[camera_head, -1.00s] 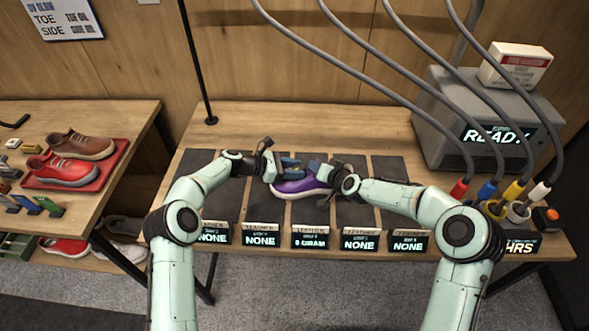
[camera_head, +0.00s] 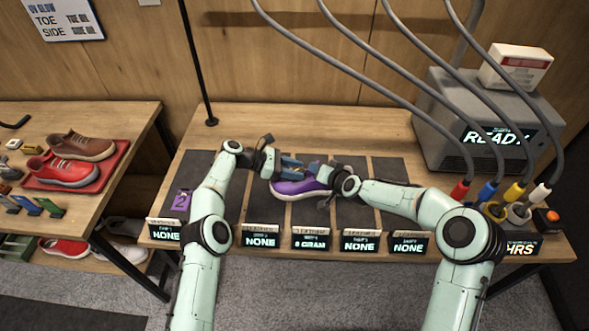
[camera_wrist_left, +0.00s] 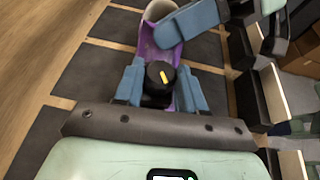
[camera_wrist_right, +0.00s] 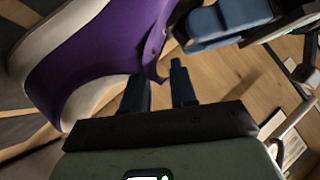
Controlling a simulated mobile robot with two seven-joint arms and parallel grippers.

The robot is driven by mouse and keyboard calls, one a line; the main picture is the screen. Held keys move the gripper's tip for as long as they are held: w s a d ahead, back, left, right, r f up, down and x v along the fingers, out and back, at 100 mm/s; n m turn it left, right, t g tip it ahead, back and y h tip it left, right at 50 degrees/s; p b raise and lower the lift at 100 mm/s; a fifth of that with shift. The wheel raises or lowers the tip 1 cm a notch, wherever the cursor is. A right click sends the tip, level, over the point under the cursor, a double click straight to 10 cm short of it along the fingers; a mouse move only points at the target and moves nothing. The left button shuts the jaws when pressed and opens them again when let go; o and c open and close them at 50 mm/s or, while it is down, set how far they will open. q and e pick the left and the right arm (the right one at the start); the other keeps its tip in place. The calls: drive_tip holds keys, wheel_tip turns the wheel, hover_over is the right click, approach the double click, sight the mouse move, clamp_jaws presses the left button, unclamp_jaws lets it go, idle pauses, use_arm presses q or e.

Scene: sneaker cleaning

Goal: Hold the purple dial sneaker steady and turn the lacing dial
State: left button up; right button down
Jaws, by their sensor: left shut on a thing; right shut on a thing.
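The purple sneaker (camera_head: 297,188) with a white sole lies on a dark mat strip in the middle of the table. It fills the left of the right wrist view (camera_wrist_right: 85,55). In the left wrist view, the black round lacing dial (camera_wrist_left: 158,78) with a yellow mark sits between the blue fingers of my left gripper (camera_wrist_left: 160,90), which is shut on it. My right gripper (camera_wrist_right: 160,90) is shut on the edge of the purple upper. Both grippers are close together over the shoe in the head view and partly hide it.
Several label displays (camera_head: 310,239) line the table's front edge. A grey machine (camera_head: 480,125) reading READY stands at the right, with cables and coloured plugs. A side table at left holds a red tray (camera_head: 108,165) with a red and a brown shoe. The back of the table is clear.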

use_arm(q)
drive_tip(key=o, duration=1.1)
drive_tip(key=shift+a, duration=0.1)
drive_tip(key=v, duration=0.7)
drive_tip(key=shift+a+r, duration=0.1)
drive_tip(key=shift+a, duration=0.1)
